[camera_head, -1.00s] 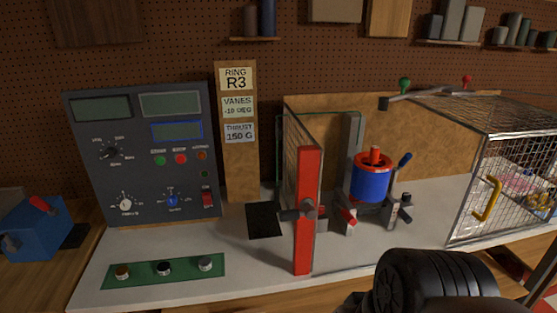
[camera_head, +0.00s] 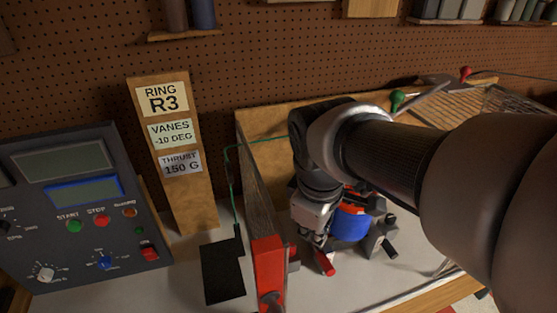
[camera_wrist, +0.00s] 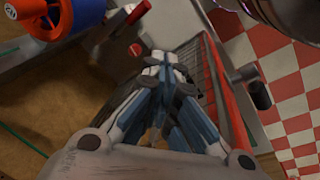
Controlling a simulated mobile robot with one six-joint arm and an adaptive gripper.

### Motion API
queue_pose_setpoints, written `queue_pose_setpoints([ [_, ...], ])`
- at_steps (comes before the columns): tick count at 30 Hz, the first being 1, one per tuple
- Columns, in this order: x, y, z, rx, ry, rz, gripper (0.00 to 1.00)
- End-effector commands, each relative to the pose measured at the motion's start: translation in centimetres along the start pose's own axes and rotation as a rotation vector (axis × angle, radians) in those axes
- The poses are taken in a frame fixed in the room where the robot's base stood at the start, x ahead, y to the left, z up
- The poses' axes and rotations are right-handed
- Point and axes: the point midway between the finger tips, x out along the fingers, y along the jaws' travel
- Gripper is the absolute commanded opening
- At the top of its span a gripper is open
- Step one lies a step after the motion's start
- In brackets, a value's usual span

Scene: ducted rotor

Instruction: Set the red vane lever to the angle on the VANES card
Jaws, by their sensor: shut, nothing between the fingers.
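The VANES card (camera_head: 171,134) reads -10 DEG and sits on the wooden post in the head view. The small red lever (camera_head: 325,262) is low in front of the blue rotor duct (camera_head: 350,226), its red end pointing down and toward the camera. My gripper (camera_head: 314,238) is shut and empty, just above and left of this lever; whether they touch I cannot tell. In the wrist view my shut fingertips (camera_wrist: 165,62) lie close to a round red end (camera_wrist: 135,50), probably the lever's. The lever's angle scale cannot be read.
The red-edged mesh panel (camera_head: 268,268) stands just left of my gripper and also shows in the wrist view (camera_wrist: 228,95). The control console (camera_head: 80,205) is at left. The wire cage (camera_head: 470,105) is at right, partly behind my arm. A black pad (camera_head: 222,273) lies beside the panel.

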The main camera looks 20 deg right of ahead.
Motion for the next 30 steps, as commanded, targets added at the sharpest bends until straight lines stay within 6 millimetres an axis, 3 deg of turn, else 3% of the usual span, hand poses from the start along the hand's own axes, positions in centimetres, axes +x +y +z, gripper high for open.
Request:
queue_pose_setpoints([
  [6, 4.0, 3.8, -2.1, -0.437, -0.154, -0.118, 0.00],
  [13, 9.4, 5.9, -2.8, -0.812, -0.242, -0.262, 0.00],
  [23, 12.6, 6.1, -2.3, -0.924, -0.257, -0.310, 0.00],
  [30, 17.3, 5.2, -0.5, -0.921, -0.257, -0.313, 0.00],
])
